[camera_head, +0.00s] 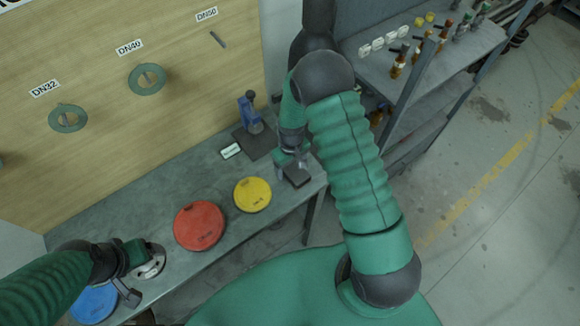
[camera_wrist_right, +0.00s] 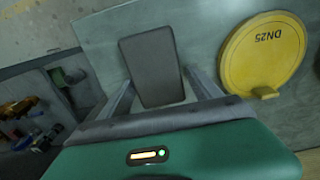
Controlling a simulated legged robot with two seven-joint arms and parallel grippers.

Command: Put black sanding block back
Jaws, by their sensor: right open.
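The black sanding block (camera_head: 297,176) is a dark rectangular piece near the right end of the grey workbench (camera_head: 222,181). My right gripper (camera_head: 289,163) is over it, pointing down and open. In the right wrist view, the block (camera_wrist_right: 151,66) lies between the two spread fingers (camera_wrist_right: 163,92), with a visible gap on each side. It looks flat on the bench top. My left gripper (camera_head: 133,281) is at the left end of the bench, beside a grey metal disc (camera_head: 150,262). Whether its fingers are open is unclear.
A dark mat (camera_head: 262,147) with a blue-and-black tool (camera_head: 250,113) and a white label (camera_head: 231,151) is behind the block. Yellow (camera_head: 252,194), red (camera_head: 199,226) and blue (camera_head: 94,303) discs line the bench. A shelf unit (camera_head: 420,85) stands to the right.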

